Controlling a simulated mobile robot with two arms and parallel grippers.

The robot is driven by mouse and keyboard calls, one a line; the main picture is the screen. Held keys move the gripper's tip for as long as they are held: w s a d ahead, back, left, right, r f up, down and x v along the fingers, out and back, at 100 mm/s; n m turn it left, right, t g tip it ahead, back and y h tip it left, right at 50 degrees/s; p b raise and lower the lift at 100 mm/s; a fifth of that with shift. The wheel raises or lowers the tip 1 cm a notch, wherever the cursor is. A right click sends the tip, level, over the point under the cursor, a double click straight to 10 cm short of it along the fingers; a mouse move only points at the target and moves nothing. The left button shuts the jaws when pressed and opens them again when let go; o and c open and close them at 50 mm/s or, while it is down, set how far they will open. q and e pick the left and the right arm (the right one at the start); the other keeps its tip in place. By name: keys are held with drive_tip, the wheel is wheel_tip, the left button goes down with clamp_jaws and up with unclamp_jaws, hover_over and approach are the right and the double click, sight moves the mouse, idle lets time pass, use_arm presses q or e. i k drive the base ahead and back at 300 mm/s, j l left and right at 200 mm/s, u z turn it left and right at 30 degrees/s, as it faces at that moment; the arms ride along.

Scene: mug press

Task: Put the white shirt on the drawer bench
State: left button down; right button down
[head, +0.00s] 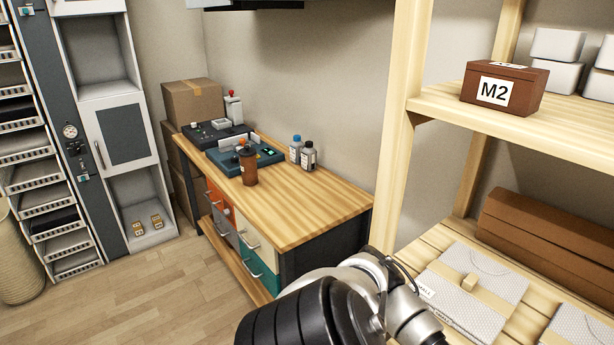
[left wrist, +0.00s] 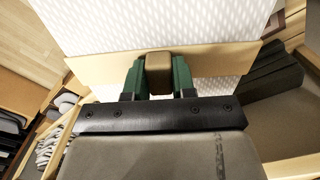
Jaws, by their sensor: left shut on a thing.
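In the left wrist view my left gripper (left wrist: 158,78) has its green fingers shut on a tan block (left wrist: 158,64). The block sits on a cardboard band across a white textured shirt (left wrist: 165,22), which lies beyond the fingers. In the head view two folded white shirts show on the wooden shelf: one (head: 480,300) with a band, a block and a "SMALL" label, another (head: 582,328) cut by the right edge. I cannot tell whether the held shirt shows there. The drawer bench (head: 300,202) stands mid-picture with a wooden top. My right gripper is out of view.
A shelf post (head: 398,120) stands right of the bench. A box marked M2 (head: 503,88) sits on the upper shelf.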

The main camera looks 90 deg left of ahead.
sight(302, 205)
drive_tip(key=k+j+u, duration=0.2)
drive_tip(key=j+u, duration=0.25)
drive_tip(key=k+j+u, duration=0.1)
drive_tip(key=j+u, duration=0.75)
drive_tip(key=j, duration=0.1)
